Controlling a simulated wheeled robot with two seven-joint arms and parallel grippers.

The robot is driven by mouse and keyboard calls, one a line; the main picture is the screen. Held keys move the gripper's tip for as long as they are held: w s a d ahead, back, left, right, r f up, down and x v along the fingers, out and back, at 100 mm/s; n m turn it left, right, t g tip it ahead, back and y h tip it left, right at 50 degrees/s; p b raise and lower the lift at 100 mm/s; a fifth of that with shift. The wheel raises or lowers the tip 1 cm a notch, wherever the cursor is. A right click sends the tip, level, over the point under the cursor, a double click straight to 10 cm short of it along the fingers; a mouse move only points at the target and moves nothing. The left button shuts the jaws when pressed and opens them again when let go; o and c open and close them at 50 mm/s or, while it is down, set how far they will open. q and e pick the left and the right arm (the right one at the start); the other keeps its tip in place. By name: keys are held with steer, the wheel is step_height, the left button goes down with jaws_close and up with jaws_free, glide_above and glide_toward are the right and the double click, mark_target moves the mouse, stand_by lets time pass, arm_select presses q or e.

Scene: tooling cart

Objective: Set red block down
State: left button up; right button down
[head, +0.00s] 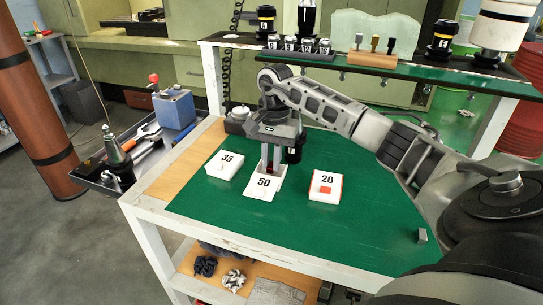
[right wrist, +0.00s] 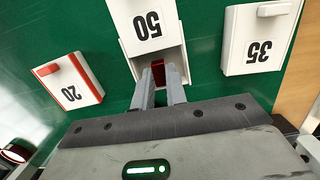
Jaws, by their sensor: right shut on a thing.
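My right gripper (head: 271,168) points down at the open back part of the white box marked 50 (head: 263,184). In the right wrist view, its two fingers (right wrist: 158,82) are shut on a dark red block (right wrist: 158,68). The block is at the box's opening, behind the sloped label of the 50 box (right wrist: 148,25). Fingers hide part of it, and I cannot tell whether it touches the box floor. My left gripper is not in view.
A white box marked 35 (head: 225,160) stands left of the 50 box, and a red-edged box marked 20 (head: 323,178) stands right. A shelf (head: 410,68) with tool holders runs behind.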

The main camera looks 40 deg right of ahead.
steer(key=shift+f, duration=0.1)
steer(key=shift+f+b, duration=0.25)
steer(key=shift+b, duration=0.1)
steer(key=shift+f, duration=0.3)
steer(key=c, duration=1.8)
jaws_free()
steer(key=shift+o, duration=0.5)
steer(key=shift+r, duration=0.15)
